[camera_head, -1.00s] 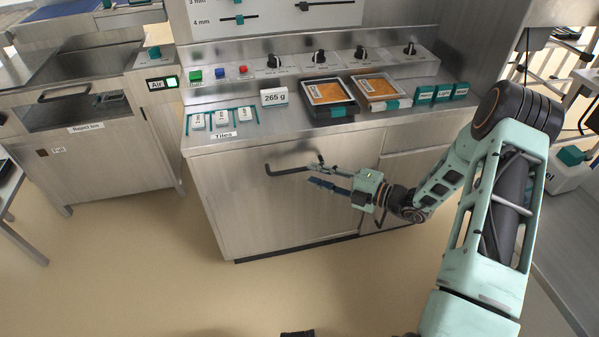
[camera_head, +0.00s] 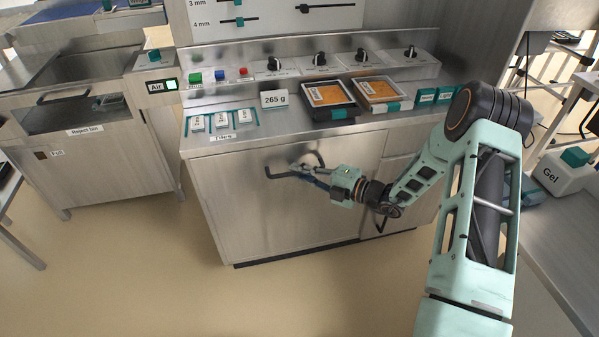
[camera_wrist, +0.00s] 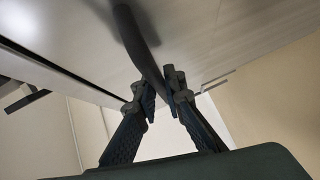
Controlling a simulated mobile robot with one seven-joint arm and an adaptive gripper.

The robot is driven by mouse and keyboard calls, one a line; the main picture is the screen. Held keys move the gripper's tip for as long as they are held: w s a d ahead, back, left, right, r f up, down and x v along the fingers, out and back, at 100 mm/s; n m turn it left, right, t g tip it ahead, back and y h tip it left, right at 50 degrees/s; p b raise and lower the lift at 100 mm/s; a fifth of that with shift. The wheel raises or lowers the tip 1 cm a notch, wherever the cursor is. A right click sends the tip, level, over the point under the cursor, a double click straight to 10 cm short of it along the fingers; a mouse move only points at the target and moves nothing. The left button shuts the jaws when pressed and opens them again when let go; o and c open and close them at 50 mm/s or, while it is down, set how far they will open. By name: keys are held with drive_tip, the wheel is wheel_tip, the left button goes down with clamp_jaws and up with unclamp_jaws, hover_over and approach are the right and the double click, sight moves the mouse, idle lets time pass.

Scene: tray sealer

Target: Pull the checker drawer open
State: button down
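The steel cabinet front (camera_head: 245,205) below the tile counter carries a dark bar handle (camera_head: 284,174). I take this front to be the checker drawer; no label on it is readable. It looks flush and closed. My gripper (camera_head: 305,170) reaches the handle from the right in the head view. In the wrist view the handle (camera_wrist: 140,42) runs down between the two fingertips of my gripper (camera_wrist: 160,88). The fingers are drawn in close on both sides of the bar and appear to touch it. The far end of the handle is partly hidden by the fingers.
On the counter above stand white tiles (camera_head: 222,119), a 265 g sign (camera_head: 274,99) and two framed trays (camera_head: 327,93). A reject bin unit (camera_head: 85,125) stands at the left. The floor (camera_head: 190,290) before the cabinet is clear.

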idle(0.4)
drive_tip(key=s+d+p, duration=0.3)
drive_tip(key=s, duration=0.9)
drive_tip(key=s+d+p, duration=0.4)
drive_tip(key=s, duration=0.8)
drive_tip(key=shift+p, duration=0.3)
drive_tip(key=c, duration=2)
unclamp_jaws()
drive_tip(key=v, duration=1.2)
